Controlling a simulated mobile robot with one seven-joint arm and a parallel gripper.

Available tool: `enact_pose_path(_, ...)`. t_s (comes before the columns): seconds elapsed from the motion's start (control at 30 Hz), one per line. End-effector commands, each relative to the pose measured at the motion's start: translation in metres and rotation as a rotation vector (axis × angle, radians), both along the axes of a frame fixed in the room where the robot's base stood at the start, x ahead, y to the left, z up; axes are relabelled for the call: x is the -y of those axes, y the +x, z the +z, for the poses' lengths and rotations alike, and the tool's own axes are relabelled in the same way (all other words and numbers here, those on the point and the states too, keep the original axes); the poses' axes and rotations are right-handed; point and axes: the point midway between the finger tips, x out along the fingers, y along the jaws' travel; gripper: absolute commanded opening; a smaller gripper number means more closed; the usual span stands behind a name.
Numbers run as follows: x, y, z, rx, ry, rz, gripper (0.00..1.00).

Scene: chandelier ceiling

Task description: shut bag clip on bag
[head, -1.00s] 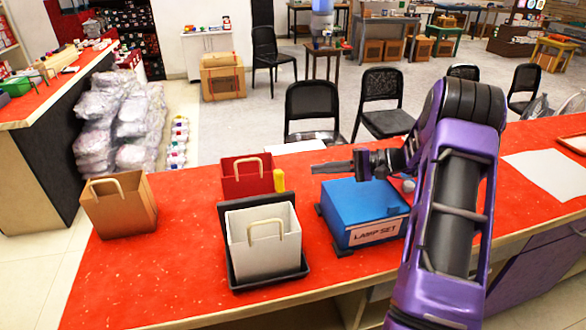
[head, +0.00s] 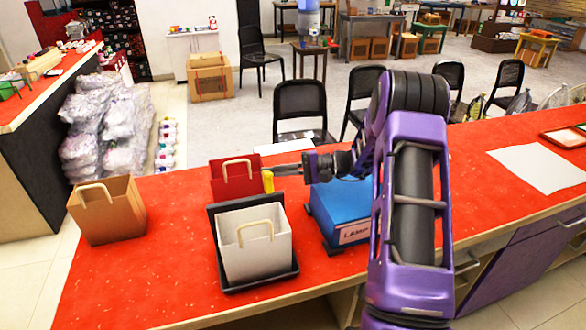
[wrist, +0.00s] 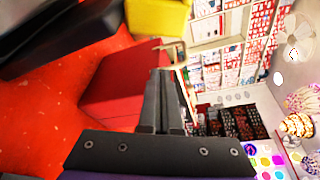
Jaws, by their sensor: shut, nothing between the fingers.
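In the wrist view the shut fingers (wrist: 161,75) lie before the red bag (wrist: 120,85), with the yellow piece (wrist: 157,17) above. Contact is unclear.
A brown bag (head: 110,210) stands at the left of the red counter (head: 170,275). A blue lamp set box (head: 340,205) is under and beside my arm. White paper (head: 540,167) and a tray (head: 566,137) lie at the right. Black chairs stand behind.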

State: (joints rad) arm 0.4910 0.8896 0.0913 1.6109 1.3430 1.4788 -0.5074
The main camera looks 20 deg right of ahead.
Motion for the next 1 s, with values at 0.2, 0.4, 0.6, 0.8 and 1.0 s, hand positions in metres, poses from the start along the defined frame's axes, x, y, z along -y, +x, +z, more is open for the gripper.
enact_pose_path(0.2,0.002,-0.028,0.014,-0.001,-0.001,-0.002,0.00)
enact_pose_path(0.4,0.002,-0.037,0.017,0.000,0.000,-0.001,0.00)
enact_pose_path(0.6,0.002,-0.037,0.017,0.000,0.000,-0.001,0.00)
enact_pose_path(0.8,0.003,-0.037,0.017,0.003,0.000,-0.001,0.00)
enact_pose_path(1.0,0.009,-0.037,0.016,0.034,0.000,-0.001,0.00)
